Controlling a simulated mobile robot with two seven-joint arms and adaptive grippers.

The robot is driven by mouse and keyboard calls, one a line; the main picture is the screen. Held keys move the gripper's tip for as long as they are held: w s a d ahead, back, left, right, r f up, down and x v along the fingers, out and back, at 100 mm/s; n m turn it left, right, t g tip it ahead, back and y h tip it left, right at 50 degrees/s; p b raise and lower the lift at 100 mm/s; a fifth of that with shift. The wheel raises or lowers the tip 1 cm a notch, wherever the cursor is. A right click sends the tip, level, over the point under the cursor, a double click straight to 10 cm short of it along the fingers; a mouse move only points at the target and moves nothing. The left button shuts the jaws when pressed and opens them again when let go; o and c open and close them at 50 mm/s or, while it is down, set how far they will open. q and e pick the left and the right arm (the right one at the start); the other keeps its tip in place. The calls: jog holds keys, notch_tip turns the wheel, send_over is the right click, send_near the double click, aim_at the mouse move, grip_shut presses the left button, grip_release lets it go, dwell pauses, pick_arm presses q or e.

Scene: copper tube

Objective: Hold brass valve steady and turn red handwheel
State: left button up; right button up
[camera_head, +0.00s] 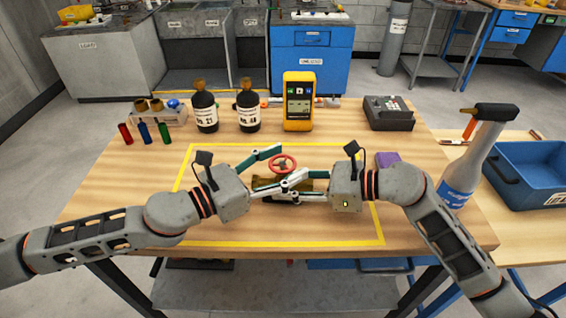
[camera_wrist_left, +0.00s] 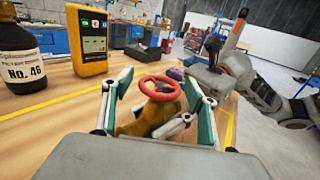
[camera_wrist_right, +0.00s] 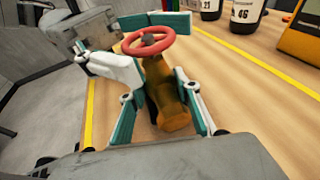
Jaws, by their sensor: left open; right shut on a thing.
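The brass valve (camera_head: 267,187) stands inside the yellow outline on the table, with its red handwheel (camera_head: 282,164) on top. My left gripper (camera_head: 286,163) is open, its fingers spread on either side of the handwheel. In the left wrist view the handwheel (camera_wrist_left: 160,88) lies between the teal finger pads, with a visible gap. My right gripper (camera_head: 290,190) is shut on the brass valve below the wheel. In the right wrist view its fingers flank the brass body (camera_wrist_right: 163,92). The fingers partly hide the valve in the head view.
Two dark bottles (camera_head: 204,112) and a yellow meter (camera_head: 298,103) stand behind the outline. A blue bin (camera_head: 525,177) stands farther right. The outline's front is clear.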

pick_arm(q)
jog(key=c, duration=1.1)
jog(key=shift+c, duration=0.2)
jog(key=shift+r+n+t+y, duration=0.1)
jog(key=shift+n+t+y, duration=0.2)
jog(key=shift+t, duration=0.1)
jog(key=n+t+y, duration=0.2)
jog(key=shift+s+d+n+t+y, duration=0.1)
jog(key=shift+d+n+t+y, duration=0.05)
jog(key=shift+n+t+y, duration=0.2)
jog(key=n+t+y, duration=0.3)
jog(key=y, duration=0.1)
jog(key=n+y, duration=0.2)
jog(key=y, duration=0.1)
jog(key=n+t+y, duration=0.1)
jog(key=n+y, duration=0.1)
jog(key=y, duration=0.1)
jog(key=shift+t+y, duration=0.25)
jog(key=shift+y, duration=0.1)
jog(key=shift+a+n+y, duration=0.2)
jog(key=shift+n+y, duration=0.85)
jog(key=shift+y, duration=0.75)
